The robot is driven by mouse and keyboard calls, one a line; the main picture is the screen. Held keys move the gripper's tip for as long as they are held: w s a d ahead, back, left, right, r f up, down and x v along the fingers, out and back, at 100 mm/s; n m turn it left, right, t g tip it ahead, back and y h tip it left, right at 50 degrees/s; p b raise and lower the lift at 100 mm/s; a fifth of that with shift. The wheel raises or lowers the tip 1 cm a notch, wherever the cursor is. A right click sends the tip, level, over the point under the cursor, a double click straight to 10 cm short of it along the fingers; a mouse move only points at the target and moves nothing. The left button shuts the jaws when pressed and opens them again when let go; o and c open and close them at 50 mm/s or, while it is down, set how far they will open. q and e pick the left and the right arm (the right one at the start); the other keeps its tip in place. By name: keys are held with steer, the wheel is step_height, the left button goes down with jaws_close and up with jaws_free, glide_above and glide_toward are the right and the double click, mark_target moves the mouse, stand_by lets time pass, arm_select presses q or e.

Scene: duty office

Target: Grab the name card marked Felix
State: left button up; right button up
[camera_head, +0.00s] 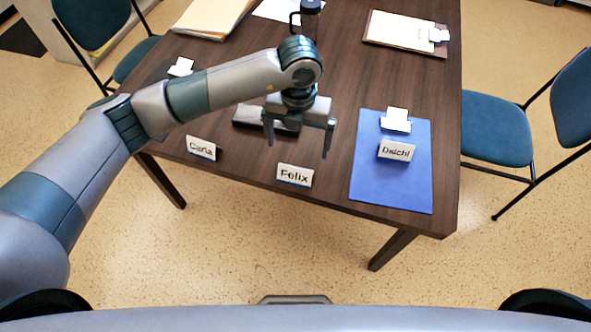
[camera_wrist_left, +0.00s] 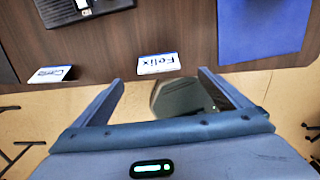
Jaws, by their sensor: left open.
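The white name card marked Felix (camera_head: 295,175) stands near the front edge of the dark wooden table. It also shows in the left wrist view (camera_wrist_left: 158,64), between and beyond my fingertips. My left gripper (camera_head: 299,142) is open and empty, its fingers pointing down above the table, behind the Felix card in the head view. It does not touch the card. The fingers also show in the left wrist view (camera_wrist_left: 160,80). The card marked Carla (camera_head: 201,148) stands to the left and the card marked Daichi (camera_head: 396,151) to the right. My right gripper is not in view.
The Daichi card is on a blue folder (camera_head: 380,190). A dark object (camera_head: 250,119) lies partly hidden behind my left gripper. A dark bottle or mug (camera_head: 309,18) and a clipboard (camera_head: 390,31) are further back. Blue chairs (camera_head: 497,130) stand beside the table (camera_head: 330,190).

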arm_select(q)
steer(key=p, duration=0.2)
glide_above(295, 170)
steer(key=w, duration=0.1)
steer(key=f, duration=0.5)
steer(key=shift+d+f, duration=0.2)
steer(key=shift+d, duration=0.15)
steer(key=shift+w+f, duration=0.1)
steer(key=shift+f, duration=0.45)
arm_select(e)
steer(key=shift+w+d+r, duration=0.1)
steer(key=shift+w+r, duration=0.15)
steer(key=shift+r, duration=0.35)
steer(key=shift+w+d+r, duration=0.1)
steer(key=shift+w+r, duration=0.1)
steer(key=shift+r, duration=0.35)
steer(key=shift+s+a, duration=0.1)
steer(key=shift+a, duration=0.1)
